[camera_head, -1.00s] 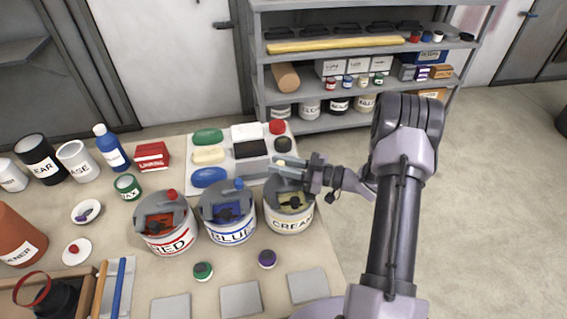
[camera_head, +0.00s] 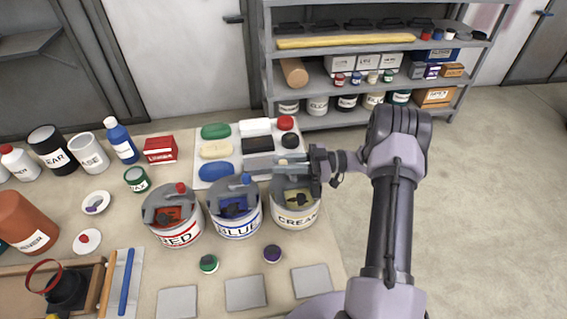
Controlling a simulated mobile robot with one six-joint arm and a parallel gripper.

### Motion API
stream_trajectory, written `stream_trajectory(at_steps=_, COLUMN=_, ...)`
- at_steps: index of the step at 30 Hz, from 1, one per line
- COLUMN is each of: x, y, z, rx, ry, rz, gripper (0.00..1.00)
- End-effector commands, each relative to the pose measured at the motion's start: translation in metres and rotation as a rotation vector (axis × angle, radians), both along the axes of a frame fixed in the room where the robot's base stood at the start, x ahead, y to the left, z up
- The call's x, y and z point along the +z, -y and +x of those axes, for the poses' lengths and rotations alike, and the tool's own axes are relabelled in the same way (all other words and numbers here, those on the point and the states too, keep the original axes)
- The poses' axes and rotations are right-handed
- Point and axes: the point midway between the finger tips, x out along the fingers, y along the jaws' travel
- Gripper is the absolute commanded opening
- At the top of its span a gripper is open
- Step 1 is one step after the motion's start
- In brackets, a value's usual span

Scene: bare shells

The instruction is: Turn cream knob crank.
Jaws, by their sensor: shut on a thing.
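The CREAM can (camera_head: 294,218) is a white pot with a grey lid, partly open over pale cream contents (camera_head: 297,199). It stands at the right end of a row of three. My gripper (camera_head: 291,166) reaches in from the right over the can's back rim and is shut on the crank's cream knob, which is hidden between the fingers. The crank arm under it is mostly hidden too. The RED can (camera_head: 175,232) and the BLUE can (camera_head: 238,222) stand to the left, with a red knob (camera_head: 181,187) and a blue knob (camera_head: 246,179) on their cranks.
A white tray (camera_head: 206,130) with coloured blocks lies just behind the cans. A shelf rack (camera_head: 262,60) stands behind. The floor at the right is clear.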

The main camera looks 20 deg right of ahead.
Motion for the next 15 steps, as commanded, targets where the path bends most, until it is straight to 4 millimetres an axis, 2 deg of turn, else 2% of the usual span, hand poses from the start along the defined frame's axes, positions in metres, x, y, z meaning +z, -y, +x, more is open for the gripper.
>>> stream_trajectory(at_steps=6, x=0.0, y=-0.0003, z=-0.0001, rx=0.0, ry=0.0, rz=0.0, gripper=0.0)
stream_trajectory(at_steps=7, x=0.0, y=-0.0003, z=-0.0001, rx=0.0, ry=0.0, rz=0.0, gripper=0.28)
stream_trajectory(at_steps=9, x=0.0001, y=-0.0003, z=-0.0001, rx=0.0, ry=0.0, rz=0.0, gripper=0.42)
stream_trajectory(at_steps=15, x=0.0002, y=-0.0002, z=0.0, rx=0.0, ry=0.0, rz=0.0, gripper=0.44)
